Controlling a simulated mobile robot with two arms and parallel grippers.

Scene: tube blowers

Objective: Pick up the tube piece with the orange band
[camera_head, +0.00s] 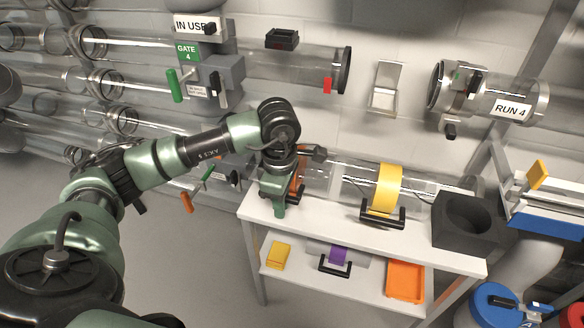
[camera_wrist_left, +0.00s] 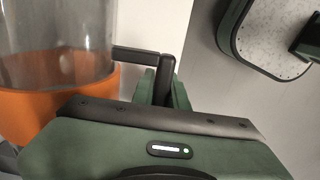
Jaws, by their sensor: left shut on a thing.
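The tube piece with the orange band (camera_head: 299,181) is clear and lies at the left end of the white table, partly hidden behind my left gripper (camera_head: 284,200). In the left wrist view its orange band (camera_wrist_left: 38,110) and clear wall fill the left side, with a black handle (camera_wrist_left: 140,54) standing out from it. My left gripper (camera_wrist_left: 163,85) is shut on that handle, beside the band. I cannot tell whether the piece still touches the table. My right gripper is not in view.
A clear tube piece with a yellow band (camera_head: 386,187) lies close to the right on the white table (camera_head: 345,233), beside a dark box with a round hole (camera_head: 466,223). A purple-banded piece (camera_head: 338,257) is on the lower shelf. Wall tubes (camera_head: 300,68) run above.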

